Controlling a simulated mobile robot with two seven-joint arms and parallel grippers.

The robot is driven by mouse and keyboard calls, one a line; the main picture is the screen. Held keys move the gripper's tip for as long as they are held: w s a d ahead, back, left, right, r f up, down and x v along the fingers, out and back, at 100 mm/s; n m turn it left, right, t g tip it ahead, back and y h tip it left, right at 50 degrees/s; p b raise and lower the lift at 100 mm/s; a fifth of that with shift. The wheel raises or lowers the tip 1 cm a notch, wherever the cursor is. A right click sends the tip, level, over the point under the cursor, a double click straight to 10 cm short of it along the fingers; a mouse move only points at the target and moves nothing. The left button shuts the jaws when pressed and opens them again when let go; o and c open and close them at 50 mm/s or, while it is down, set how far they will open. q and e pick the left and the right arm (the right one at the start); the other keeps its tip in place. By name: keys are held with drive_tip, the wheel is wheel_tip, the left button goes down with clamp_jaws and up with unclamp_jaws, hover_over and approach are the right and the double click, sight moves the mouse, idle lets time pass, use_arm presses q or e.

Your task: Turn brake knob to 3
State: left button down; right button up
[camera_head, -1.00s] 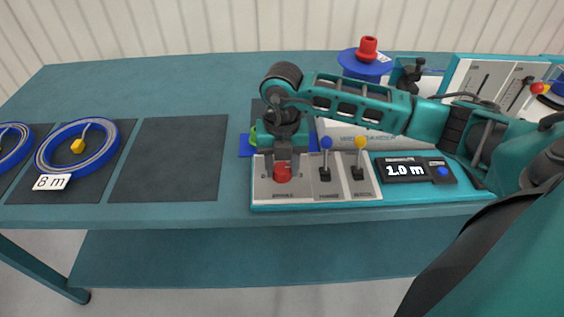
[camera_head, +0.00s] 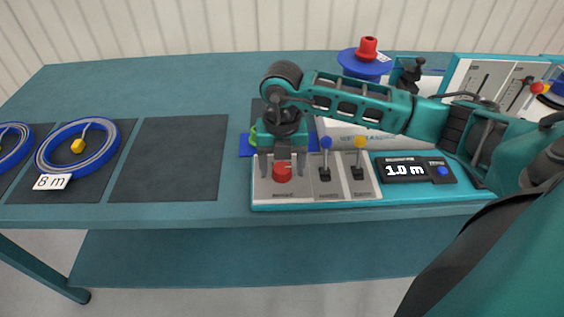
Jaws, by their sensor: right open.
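The brake knob (camera_head: 282,173) is red and sits at the left end of the control panel (camera_head: 322,197) at the table's front edge. My right gripper (camera_head: 283,168) points down over the knob. Its fingers are open, one on each side of the knob with gaps between. The knob's scale and pointer are too small or hidden to read. My left gripper is not in view.
Beside the knob stand a blue-topped lever (camera_head: 325,160) and a yellow-topped lever (camera_head: 360,158). A display (camera_head: 404,170) reads 1.0 m. Blue cable coils (camera_head: 78,147) lie on dark mats at the left. A blue reel with a red top (camera_head: 367,57) stands behind my arm.

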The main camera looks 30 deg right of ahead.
sight(282, 168)
wheel_tip(282, 168, up, 13)
drive_tip(key=shift+p, duration=0.35)
drive_tip(key=shift+f, duration=0.1)
idle(0.4)
